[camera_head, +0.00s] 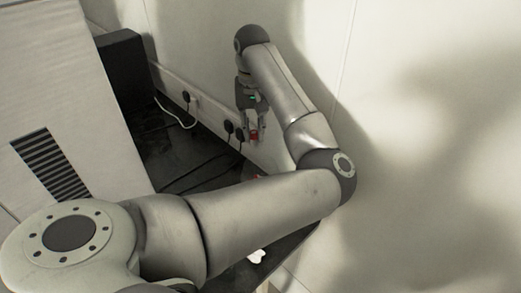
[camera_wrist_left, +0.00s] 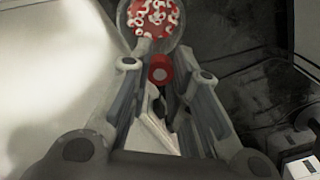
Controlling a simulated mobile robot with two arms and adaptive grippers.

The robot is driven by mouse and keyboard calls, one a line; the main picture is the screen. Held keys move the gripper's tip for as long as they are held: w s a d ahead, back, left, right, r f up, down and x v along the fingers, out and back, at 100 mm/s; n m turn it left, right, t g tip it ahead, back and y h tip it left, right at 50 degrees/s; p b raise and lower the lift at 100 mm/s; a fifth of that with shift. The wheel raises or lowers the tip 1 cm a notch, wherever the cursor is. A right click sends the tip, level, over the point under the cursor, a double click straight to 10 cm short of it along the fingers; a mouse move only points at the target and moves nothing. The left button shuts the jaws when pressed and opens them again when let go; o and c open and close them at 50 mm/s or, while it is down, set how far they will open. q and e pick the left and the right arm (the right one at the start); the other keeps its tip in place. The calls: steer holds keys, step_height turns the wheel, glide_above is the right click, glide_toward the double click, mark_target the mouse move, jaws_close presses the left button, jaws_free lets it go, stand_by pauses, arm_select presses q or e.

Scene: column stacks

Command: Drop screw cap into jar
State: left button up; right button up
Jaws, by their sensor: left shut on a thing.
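My left gripper (camera_head: 253,134) points down near the wall in the head view and is shut on a small red screw cap (camera_head: 254,135). In the left wrist view, the cap (camera_wrist_left: 160,68) sits between the fingertips of my left gripper (camera_wrist_left: 165,73), with a paler round centre showing. A clear round jar (camera_wrist_left: 177,38) with many red and white pieces inside shows just past the fingertips, cut off by the top edge. In the head view my arm hides most of the jar's area; only a small red patch shows. My right gripper is out of view.
A dark table (camera_head: 170,160) lies beside the pale wall (camera_head: 420,180). Several plugs and a white cable (camera_head: 177,119) are along the wall. A black box (camera_head: 122,72) stands at the back left. A small white thing (camera_head: 256,256) shows below my arm.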

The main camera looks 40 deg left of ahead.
mark_target(254, 139)
arm_select(q)
steer(key=f, duration=0.3)
steer(key=shift+s+d+f+b, duration=0.25)
steer(key=shift+s+f+b, duration=0.05)
steer(key=shift+f, duration=0.05)
steer(key=shift+w+a+f, duration=0.1)
steer(key=shift+f, duration=0.45)
steer(key=o, duration=0.7)
steer(key=shift+r, duration=0.4)
step_height(254, 139, up, 11)
steer(key=shift+r, duration=0.15)
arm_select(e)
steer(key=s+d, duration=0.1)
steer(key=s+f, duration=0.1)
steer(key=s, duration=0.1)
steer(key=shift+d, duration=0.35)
